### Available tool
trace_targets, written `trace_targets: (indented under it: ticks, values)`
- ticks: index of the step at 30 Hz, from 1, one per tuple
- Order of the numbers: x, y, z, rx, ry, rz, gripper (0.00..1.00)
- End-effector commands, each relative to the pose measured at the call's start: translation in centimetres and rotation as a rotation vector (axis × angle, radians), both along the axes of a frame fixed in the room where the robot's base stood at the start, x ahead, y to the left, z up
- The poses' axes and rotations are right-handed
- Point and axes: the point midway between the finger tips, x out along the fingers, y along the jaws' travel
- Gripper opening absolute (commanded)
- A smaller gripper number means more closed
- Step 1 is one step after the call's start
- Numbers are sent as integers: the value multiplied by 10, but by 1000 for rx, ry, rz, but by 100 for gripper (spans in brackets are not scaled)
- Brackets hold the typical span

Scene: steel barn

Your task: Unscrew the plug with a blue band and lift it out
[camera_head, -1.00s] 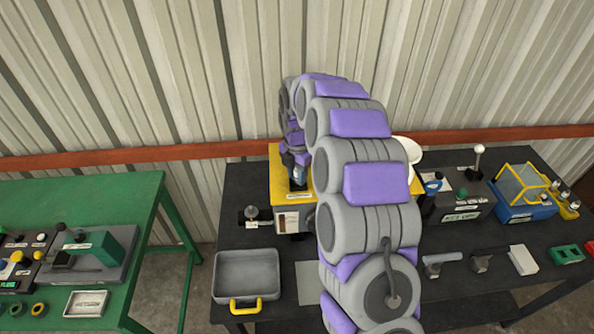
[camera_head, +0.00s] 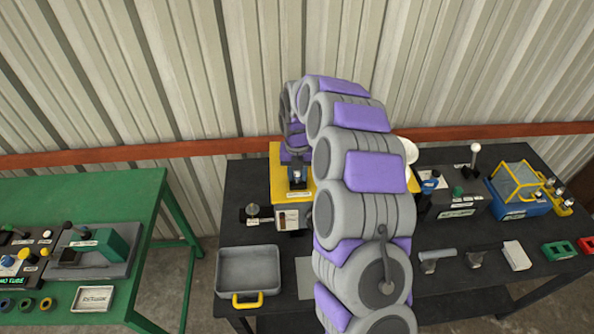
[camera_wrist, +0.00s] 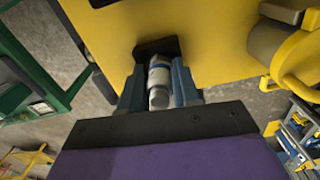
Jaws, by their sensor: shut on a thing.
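The plug with a blue band (camera_wrist: 159,80) is a pale cylinder between my fingers in the wrist view. My gripper (camera_wrist: 158,88) is shut on it, with one blue-grey finger on each side. Behind it is the yellow housing (camera_wrist: 215,35), with a dark patch or opening at the plug's far end. In the head view my gripper (camera_head: 297,175) points down over the yellow housing (camera_head: 279,165) on the black table. The plug is too small there to tell apart clearly. I cannot tell whether its thread is still engaged.
A grey tray with a yellow handle (camera_head: 248,250) stands at the black table's (camera_head: 235,185) front left. A blue box with a yellow frame (camera_head: 520,208) is at the right. A green table (camera_head: 120,190) stands at the left, across a gap.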

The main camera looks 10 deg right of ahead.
Motion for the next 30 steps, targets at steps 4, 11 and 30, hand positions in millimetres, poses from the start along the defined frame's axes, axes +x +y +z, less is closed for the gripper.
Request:
trace_targets:
  ticks: [4, 11, 30]
  values:
    - [-1, 0, -1, 0, 1, 11, 0]
    - [-1, 0, -1, 0, 2, 10, 0]
    - [-1, 0, 0, 0, 0, 9, 61]
